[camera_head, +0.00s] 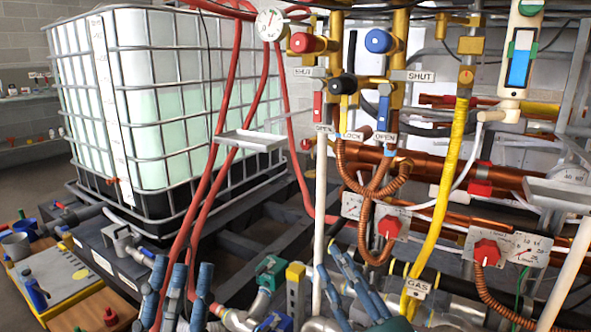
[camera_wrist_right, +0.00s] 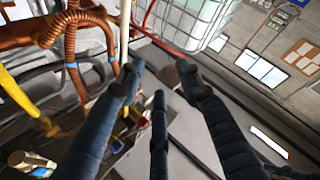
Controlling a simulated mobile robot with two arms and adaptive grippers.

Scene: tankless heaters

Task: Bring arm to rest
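My left gripper (camera_head: 181,268) is at the bottom of the head view, left of centre. Its blue fingers point up and stand apart with nothing between them. My right gripper (camera_head: 338,262) is at the bottom centre, left of the yellow gas pipe. Its blue fingers also point up and are spread. In the right wrist view the fingers of the right gripper (camera_wrist_right: 161,82) stand apart and empty. The arms behind both grippers are mostly out of view.
A caged white tank (camera_head: 160,100) stands at the back left. Copper pipes, a yellow pipe (camera_head: 440,190) and red-knobbed valve plates (camera_head: 388,222) crowd the right. Red hoses (camera_head: 222,130) hang behind the left gripper. A workbench (camera_head: 60,285) with tools is at the lower left.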

